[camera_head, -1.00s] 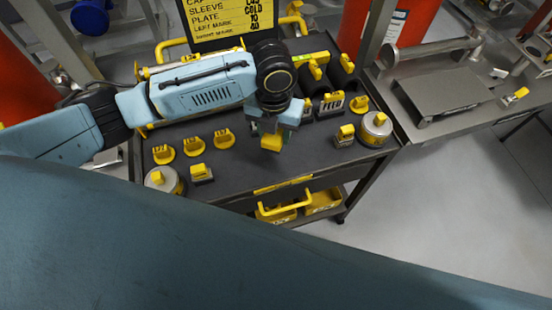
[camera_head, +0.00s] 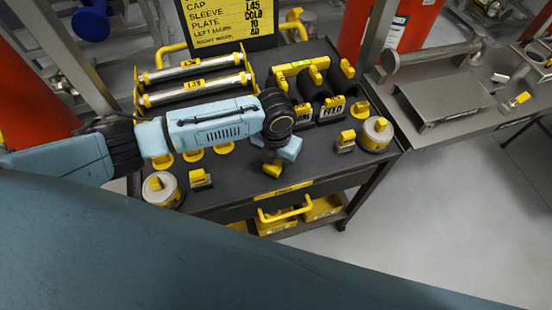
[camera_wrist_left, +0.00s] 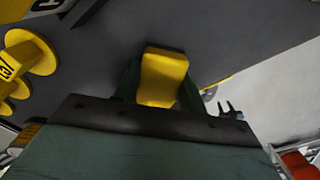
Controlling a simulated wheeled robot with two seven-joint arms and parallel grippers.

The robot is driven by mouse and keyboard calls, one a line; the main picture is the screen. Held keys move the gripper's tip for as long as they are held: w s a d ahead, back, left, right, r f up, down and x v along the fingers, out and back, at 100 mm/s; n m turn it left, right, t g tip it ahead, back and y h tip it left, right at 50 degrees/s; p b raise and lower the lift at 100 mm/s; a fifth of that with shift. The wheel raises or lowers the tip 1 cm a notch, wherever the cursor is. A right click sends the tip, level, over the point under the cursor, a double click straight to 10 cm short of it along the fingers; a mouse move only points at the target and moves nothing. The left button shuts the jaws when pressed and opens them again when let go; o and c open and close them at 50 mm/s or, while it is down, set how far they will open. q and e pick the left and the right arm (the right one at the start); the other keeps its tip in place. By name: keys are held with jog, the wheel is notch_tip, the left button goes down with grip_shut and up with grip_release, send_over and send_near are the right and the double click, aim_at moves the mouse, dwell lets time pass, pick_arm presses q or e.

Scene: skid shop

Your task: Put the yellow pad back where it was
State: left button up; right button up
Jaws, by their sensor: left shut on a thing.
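The yellow pad (camera_head: 272,170) is at the tip of my left gripper (camera_head: 274,160), over the front part of the dark cart top (camera_head: 235,188). In the left wrist view the yellow pad (camera_wrist_left: 162,76) sits between the fingers of my left gripper (camera_wrist_left: 160,90), which is shut on it. The wrist view shows dark cart surface beyond the pad; I cannot tell whether the pad touches it. My right gripper is not in view.
Yellow-tabbed discs (camera_head: 222,148) stand partly behind my left arm. Round cans (camera_head: 162,188) and (camera_head: 376,134) stand at the cart's front left and right. A block marked FEED (camera_head: 331,107) and two rollers (camera_head: 193,88) stand farther back. The front middle is clear.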

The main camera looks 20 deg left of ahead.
pick_arm(q)
jog(key=shift+f, duration=0.1)
jog(key=o, duration=1)
notch_tip(320, 180, up, 12)
jog(key=p, duration=0.1)
jog(key=shift+p, duration=0.3)
